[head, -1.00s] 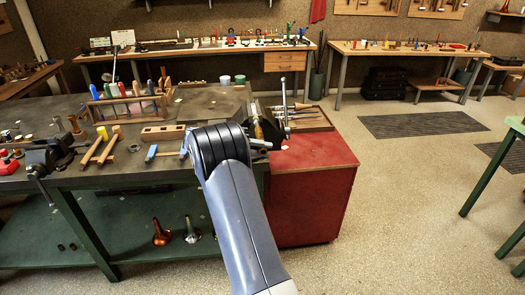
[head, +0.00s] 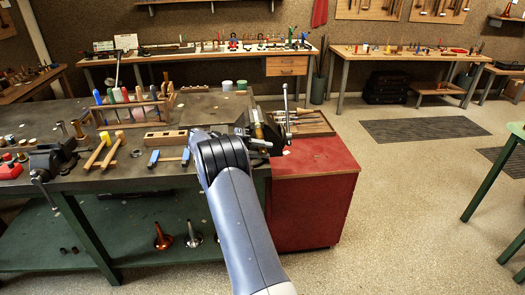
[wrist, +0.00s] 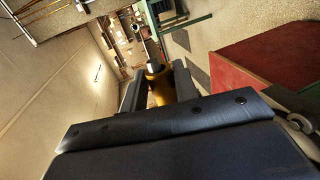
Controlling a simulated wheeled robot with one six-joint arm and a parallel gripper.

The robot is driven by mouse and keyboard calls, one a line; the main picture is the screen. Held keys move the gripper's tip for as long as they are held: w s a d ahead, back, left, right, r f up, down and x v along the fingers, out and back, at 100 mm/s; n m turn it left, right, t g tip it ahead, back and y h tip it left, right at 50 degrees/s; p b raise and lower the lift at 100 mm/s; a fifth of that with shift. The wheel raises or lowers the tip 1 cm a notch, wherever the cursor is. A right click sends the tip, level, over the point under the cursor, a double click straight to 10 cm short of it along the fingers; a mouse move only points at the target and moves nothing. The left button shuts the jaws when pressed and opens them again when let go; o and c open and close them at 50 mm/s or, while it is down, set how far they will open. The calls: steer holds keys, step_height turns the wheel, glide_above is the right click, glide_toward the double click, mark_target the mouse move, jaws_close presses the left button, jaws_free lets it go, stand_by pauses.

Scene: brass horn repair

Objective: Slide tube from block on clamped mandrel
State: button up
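The brass tube (wrist: 160,90) shows in the wrist view between the two dark fingers of my gripper (wrist: 158,88). It fills the gap, and the fingers appear closed on its sides. A dark and whitish end piece shows at the tube's far end; I cannot tell whether it is the mandrel or the block. In the head view, a brass-coloured piece (head: 257,128) shows by the dark vise (head: 273,132) at the bench's right end. My arm hides most of the gripper there, and the mandrel and block cannot be made out clearly.
A red cabinet (head: 312,195) stands below the vise. A tool tray (head: 306,124) lies behind it. A wooden rack of coloured handles (head: 130,110), a drilled wooden block (head: 166,139) and a second vise (head: 50,160) are on the bench to the left. Open floor lies right.

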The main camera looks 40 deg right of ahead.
steer(key=o, duration=0.4)
steer(key=b+v, duration=0.2)
steer(key=v, duration=0.8)
steer(key=shift+w+a, duration=0.2)
steer(key=shift+a, duration=0.15)
steer(key=shift+d+r, duration=0.1)
steer(key=p+x, duration=0.2)
steer(key=x, duration=0.8)
steer(key=shift+s+d+r, duration=0.1)
steer(key=shift+s+d, duration=0.05)
steer(key=shift+s+d+f, duration=0.1)
steer(key=shift+s+f, duration=0.1)
steer(key=shift+s+a, duration=0.3)
steer(key=shift+s, duration=0.05)
steer(key=shift+w, duration=0.1)
